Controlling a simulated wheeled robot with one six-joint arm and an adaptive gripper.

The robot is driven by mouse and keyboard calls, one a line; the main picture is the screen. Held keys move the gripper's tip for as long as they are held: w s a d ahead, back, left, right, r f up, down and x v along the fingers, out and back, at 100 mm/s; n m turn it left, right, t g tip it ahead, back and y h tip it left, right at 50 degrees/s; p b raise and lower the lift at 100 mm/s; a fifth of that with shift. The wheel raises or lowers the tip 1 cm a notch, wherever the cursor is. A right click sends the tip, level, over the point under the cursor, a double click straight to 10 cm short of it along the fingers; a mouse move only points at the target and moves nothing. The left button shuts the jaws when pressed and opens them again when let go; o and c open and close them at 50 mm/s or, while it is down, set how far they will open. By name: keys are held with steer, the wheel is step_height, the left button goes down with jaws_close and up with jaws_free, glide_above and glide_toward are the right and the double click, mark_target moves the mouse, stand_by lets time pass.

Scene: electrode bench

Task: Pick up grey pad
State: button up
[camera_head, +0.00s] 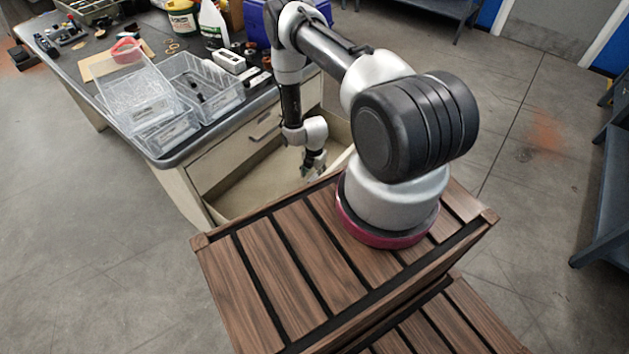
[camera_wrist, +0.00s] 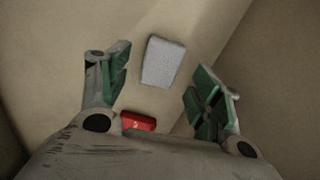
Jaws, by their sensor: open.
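The grey pad (camera_wrist: 162,62) is a small light-grey block in the wrist view, lying on the beige floor of an open drawer. It shows between and beyond the two green-lined fingers of my gripper (camera_wrist: 158,88), apart from both. My gripper is open and empty. In the head view my gripper (camera_head: 313,163) points down inside the open drawer (camera_head: 243,193) of the bench; the pad does not show there.
A small red object (camera_wrist: 138,121) lies in the drawer close to the left finger. Drawer walls rise around the gripper. The bench top (camera_head: 88,47) carries clear plastic bins (camera_head: 208,85), bottles and small parts.

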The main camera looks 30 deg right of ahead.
step_height(320, 180, down, 2)
steer(key=shift+f, duration=0.15)
steer(key=c, duration=0.9)
steer(key=shift+o, duration=0.2)
step_height(320, 180, up, 10)
steer(key=shift+o, duration=0.2)
